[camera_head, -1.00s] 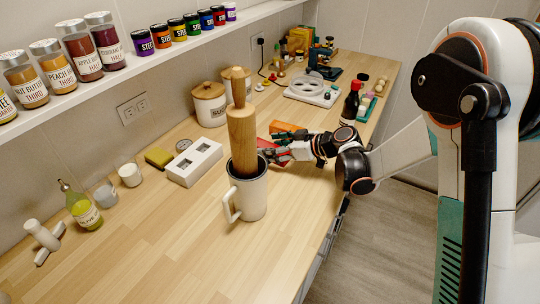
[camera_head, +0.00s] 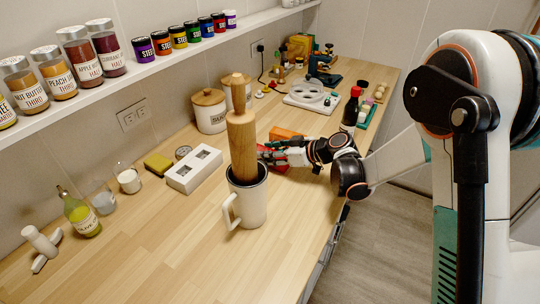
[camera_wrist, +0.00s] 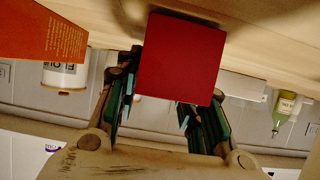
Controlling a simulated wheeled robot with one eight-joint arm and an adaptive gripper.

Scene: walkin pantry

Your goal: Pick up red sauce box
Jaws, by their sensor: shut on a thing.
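The red sauce box shows as a plain red face in the wrist view (camera_wrist: 180,58), between the two fingers of my gripper (camera_wrist: 170,100). My gripper is shut on it. In the head view my gripper (camera_head: 272,156) is low over the counter, just behind and to the right of the mug and rolling pin. Only small red parts of the box show there; the mug, rolling pin and fingers hide the rest. I cannot tell whether the box touches the counter.
A white mug (camera_head: 250,205) holding a wooden rolling pin (camera_head: 241,140) stands close in front of my gripper. An orange box (camera_head: 285,134) lies just behind it. A white two-hole block (camera_head: 193,170) is to the left. A dark sauce bottle (camera_head: 350,110) stands behind right. The front counter is clear.

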